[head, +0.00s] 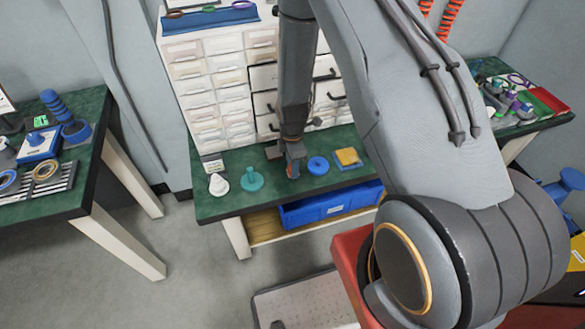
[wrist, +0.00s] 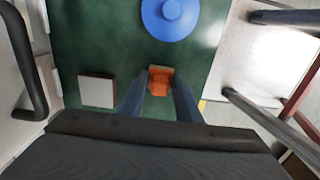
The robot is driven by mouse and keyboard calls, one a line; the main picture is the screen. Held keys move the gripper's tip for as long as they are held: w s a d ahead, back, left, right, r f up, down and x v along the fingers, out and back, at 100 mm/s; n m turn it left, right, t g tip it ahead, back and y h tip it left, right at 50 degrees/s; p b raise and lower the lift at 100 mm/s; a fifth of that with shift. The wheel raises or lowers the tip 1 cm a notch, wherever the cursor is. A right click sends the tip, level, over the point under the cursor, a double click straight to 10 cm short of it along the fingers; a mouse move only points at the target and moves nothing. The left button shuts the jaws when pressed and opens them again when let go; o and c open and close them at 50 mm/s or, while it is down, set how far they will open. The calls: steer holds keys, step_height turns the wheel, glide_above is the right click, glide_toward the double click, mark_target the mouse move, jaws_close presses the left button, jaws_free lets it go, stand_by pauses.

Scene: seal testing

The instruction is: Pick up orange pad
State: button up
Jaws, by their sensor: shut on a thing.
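The orange pad (wrist: 160,82), a small orange block-like piece with a tan edge, sits between my fingertips in the wrist view. My gripper (wrist: 159,84) is shut on it, one dark blue finger on each side. In the head view my gripper (head: 292,170) points down at the green table top (head: 237,205), near its front edge. I cannot make out the held pad there, and whether it touches the table is unclear.
A blue round disc with a knob (head: 318,165) is just right of my gripper; a yellow-orange square piece (head: 347,157) lies beyond it. A teal knobbed piece (head: 252,179) and a white one (head: 218,184) stand to the left. Drawer cabinets (head: 212,85) stand behind.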

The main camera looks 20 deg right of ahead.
step_height(320, 180, up, 10)
steer(key=shift+f+b, duration=0.15)
steer(key=shift+b, duration=0.85)
steer(key=o, duration=0.5)
steer(key=shift+c, duration=1.4)
